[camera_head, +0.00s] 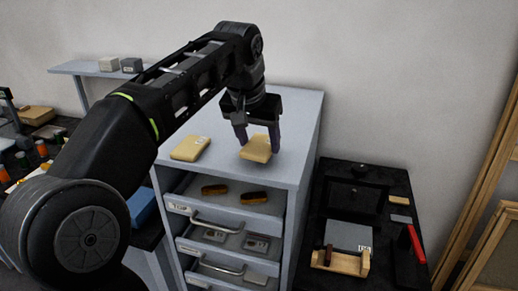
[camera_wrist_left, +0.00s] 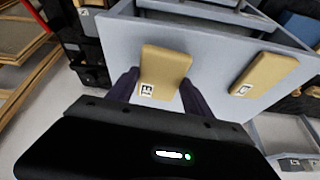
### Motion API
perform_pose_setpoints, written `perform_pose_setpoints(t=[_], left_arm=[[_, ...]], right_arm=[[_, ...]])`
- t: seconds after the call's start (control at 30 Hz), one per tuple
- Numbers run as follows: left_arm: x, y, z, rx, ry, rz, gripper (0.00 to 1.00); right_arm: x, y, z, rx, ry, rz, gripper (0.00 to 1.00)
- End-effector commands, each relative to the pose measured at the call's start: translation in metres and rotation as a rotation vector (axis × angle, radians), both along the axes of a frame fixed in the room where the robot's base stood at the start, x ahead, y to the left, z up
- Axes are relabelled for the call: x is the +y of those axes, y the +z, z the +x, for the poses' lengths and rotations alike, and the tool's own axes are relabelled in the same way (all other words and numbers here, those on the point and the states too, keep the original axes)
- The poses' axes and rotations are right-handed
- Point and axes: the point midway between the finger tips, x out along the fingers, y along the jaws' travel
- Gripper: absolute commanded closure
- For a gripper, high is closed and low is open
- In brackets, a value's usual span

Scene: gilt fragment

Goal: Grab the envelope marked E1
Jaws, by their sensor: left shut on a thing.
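The tan envelope (camera_head: 256,150) is between the fingers of my left gripper (camera_head: 257,136), at the top of the grey cabinet. In the left wrist view this envelope (camera_wrist_left: 166,68) carries a white label reading E1, and the dark fingers close on its two sides. My left gripper is shut on it. I cannot tell whether it touches the cabinet top or is slightly above it. A second tan envelope (camera_head: 190,148) lies flat to the left on the cabinet top; it also shows in the left wrist view (camera_wrist_left: 256,74), its label too small to read surely. My right gripper is not in view.
The grey cabinet (camera_head: 298,112) has open drawers below, the upper one holding two dark brushes (camera_head: 215,189). A black table (camera_head: 385,258) with a wooden holder (camera_head: 341,262) and a red-handled tool (camera_head: 416,244) stands right. A small shelf (camera_head: 80,68) is at the back left.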

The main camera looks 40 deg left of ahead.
Motion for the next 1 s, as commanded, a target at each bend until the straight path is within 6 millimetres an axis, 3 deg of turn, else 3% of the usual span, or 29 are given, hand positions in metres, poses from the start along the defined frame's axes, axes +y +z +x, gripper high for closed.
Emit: perform_pose_setpoints(t=[0.13,0.33,1.0], left_arm=[[-0.001,0.040,0.001,-0.002,-0.001,-0.001,0.79],[0.000,0.066,0.000,-0.001,0.000,-0.001,0.79],[0.000,0.071,0.000,-0.001,0.001,-0.001,0.79]], right_arm=[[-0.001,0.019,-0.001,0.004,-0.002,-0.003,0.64],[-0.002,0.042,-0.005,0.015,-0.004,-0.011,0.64],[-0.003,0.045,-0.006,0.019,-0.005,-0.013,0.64]])
